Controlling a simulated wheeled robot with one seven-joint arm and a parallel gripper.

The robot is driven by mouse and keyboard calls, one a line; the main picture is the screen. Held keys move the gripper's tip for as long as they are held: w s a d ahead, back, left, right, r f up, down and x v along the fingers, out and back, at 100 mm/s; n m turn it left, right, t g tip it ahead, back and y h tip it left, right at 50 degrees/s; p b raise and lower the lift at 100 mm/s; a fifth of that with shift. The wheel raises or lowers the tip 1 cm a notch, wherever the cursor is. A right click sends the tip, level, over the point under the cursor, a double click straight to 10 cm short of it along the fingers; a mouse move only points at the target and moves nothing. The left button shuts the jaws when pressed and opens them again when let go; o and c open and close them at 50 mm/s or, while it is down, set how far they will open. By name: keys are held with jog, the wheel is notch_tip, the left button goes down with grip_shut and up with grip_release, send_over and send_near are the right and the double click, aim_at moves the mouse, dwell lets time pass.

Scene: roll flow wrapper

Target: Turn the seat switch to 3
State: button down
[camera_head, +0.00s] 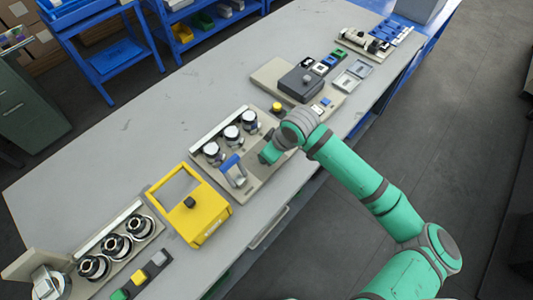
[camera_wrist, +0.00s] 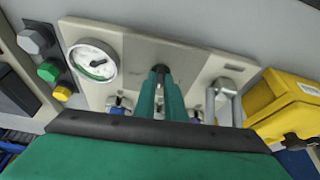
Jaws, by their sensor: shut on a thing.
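My gripper (camera_wrist: 160,78) points at a beige panel in the wrist view (camera_wrist: 134,53). Its two green fingers are close together around a small dark knob (camera_wrist: 159,68), apparently the seat switch. The fingers cover most of the knob, and no position numbers can be read. In the head view my gripper (camera_head: 267,155) is low over the right part of the same panel (camera_head: 262,174), and the switch is hidden behind it.
A round white gauge (camera_wrist: 92,60) is left of the fingers, and a metal lever bracket (camera_wrist: 223,97) is close on their right. In the head view, a blue-handled lever (camera_head: 231,167) and several white-topped cylinders (camera_head: 232,134) are beside my gripper. A yellow box (camera_head: 188,208) stands left of the panel.

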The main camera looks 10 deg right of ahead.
jog(key=shift+r+m, duration=0.1)
jog(key=shift+m, duration=0.4)
jog(key=c, duration=1.8)
grip_release()
jog(key=v, duration=1)
jog(key=shift+s+r, duration=0.2)
jog(key=shift+r, duration=0.15)
